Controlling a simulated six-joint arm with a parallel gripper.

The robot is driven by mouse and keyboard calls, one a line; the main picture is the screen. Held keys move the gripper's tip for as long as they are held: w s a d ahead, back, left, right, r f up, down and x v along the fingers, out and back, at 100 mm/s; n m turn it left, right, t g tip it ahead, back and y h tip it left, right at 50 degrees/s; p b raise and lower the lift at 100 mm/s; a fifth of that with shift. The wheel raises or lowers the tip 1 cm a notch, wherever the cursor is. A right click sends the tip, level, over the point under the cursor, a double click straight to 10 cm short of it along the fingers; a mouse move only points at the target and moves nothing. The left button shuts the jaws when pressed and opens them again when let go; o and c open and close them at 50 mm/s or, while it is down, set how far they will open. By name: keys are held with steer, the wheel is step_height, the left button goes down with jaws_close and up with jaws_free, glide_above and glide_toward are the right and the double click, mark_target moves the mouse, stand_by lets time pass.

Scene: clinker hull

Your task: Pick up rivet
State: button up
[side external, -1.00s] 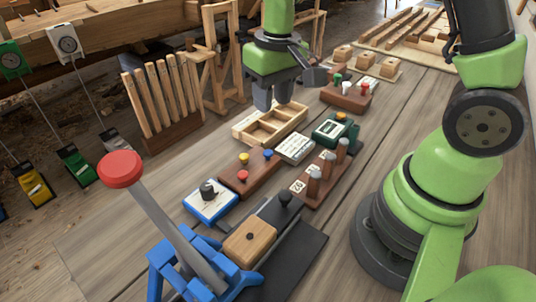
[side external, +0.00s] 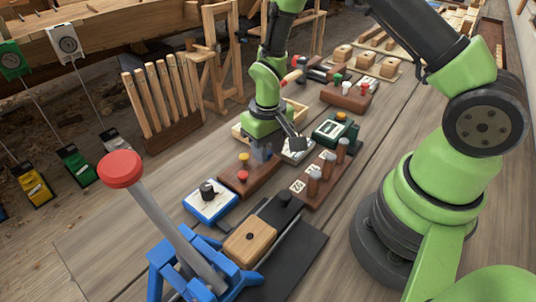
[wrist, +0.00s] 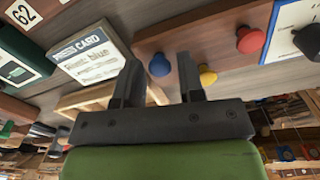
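A brown wooden block (side external: 262,177) carries round-headed rivets in three colours: blue (wrist: 159,65), yellow (wrist: 207,76) and red (wrist: 249,40). In the side view the yellow rivet (side external: 244,158) and red rivet (side external: 242,175) show, while the blue one is hidden by my gripper. A white card (wrist: 88,56) beside the block bears print that seems to read "rivet: blue". My gripper (side external: 262,153) points down over the far end of the block. In the wrist view its fingers (wrist: 160,68) are apart, with the blue rivet seen between the tips. It is not clear whether they touch it.
A light wooden compartment tray (side external: 238,133) stands just behind my gripper. A white-and-blue box with a black knob (side external: 210,205) and a blue lever press (side external: 205,262) stand nearer the camera.

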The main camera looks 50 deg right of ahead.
steer(key=shift+f, duration=0.25)
jaws_close()
steer(key=shift+r, duration=0.1)
